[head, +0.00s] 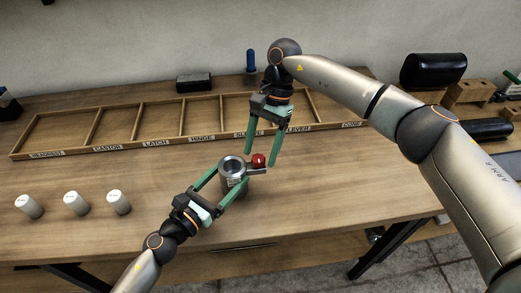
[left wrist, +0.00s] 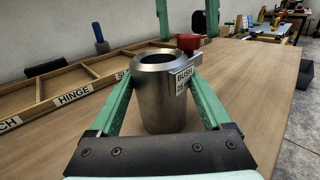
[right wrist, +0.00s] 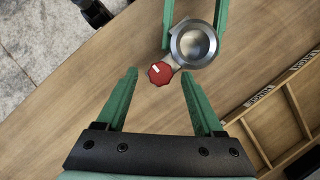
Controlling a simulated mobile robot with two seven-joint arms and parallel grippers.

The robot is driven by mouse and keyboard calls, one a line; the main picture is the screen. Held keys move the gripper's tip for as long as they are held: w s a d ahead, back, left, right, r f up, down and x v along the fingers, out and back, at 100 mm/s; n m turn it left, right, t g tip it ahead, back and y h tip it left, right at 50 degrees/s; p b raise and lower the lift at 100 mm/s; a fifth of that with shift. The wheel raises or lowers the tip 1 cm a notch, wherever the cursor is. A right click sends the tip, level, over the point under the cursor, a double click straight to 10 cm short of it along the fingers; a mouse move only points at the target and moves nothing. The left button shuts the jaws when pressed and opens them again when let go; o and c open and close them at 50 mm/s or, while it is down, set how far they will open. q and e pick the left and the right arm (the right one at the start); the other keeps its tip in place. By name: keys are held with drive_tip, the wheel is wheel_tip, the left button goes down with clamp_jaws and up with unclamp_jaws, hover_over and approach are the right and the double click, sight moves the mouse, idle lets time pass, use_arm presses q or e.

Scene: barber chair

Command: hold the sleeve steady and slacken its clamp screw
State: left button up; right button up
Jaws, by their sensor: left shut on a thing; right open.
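The sleeve (head: 233,170) is a grey metal cylinder with an open top, upright on the table. It carries a label reading "BUSH" in the left wrist view (left wrist: 165,95). Its clamp screw has a red knob (head: 259,160) on a lug at the sleeve's right side; the knob also shows in the right wrist view (right wrist: 160,73). My left gripper (head: 226,182) is shut on the sleeve, one finger on each side. My right gripper (head: 262,148) is open above the knob, fingers pointing down. In the right wrist view the knob lies just beyond its fingertips, between their lines, not touched.
A divided wooden tray (head: 160,120) with labelled empty compartments lies behind the sleeve. Several white cylinders (head: 76,203) stand at the left. A black box (head: 194,82) and a blue-topped object (head: 250,60) stand at the back. The table right of the sleeve is clear.

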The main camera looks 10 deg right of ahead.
drive_tip(key=v, duration=1.1)
drive_tip(key=shift+r, duration=0.15)
use_arm(q)
drive_tip(key=o, duration=1.6)
drive_tip(key=shift+c, duration=0.2)
